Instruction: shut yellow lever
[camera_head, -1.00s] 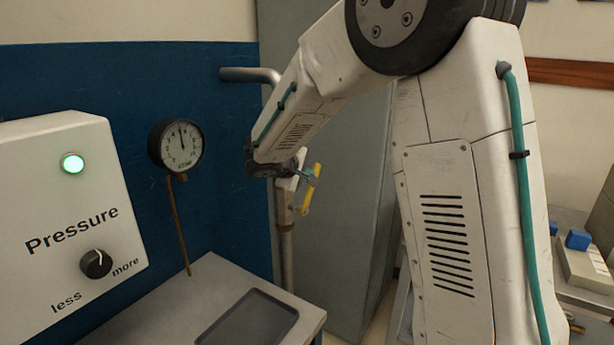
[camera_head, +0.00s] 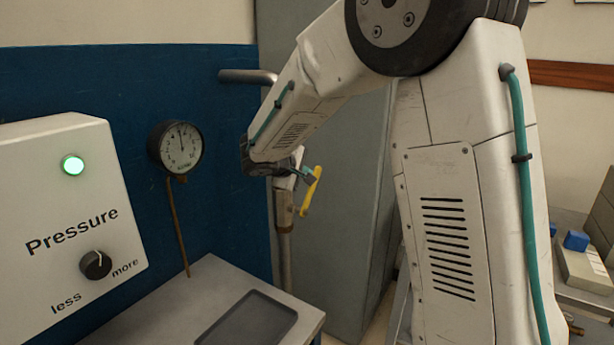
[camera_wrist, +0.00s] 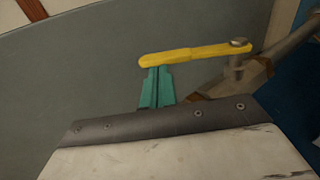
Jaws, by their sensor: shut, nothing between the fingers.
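The yellow lever (camera_head: 311,192) is on a valve on the vertical pipe, to the right of the gauge. In the wrist view the lever (camera_wrist: 190,56) lies nearly level across the picture, with its bolted pivot at the right and its free end at the left. My gripper (camera_wrist: 153,72) has its teal fingers together, with nothing between them. Its tips are at the lever's near edge close to the free end; I cannot tell whether they touch. In the head view my gripper (camera_head: 309,175) is partly hidden by the wrist.
The metal pipe (camera_head: 285,255) runs down beside a grey cabinet (camera_head: 345,220). A pressure gauge (camera_head: 180,147) and a Pressure box (camera_head: 60,210) with a lit green lamp stand at the left. A bench (camera_head: 190,300) with a dark recess is in front.

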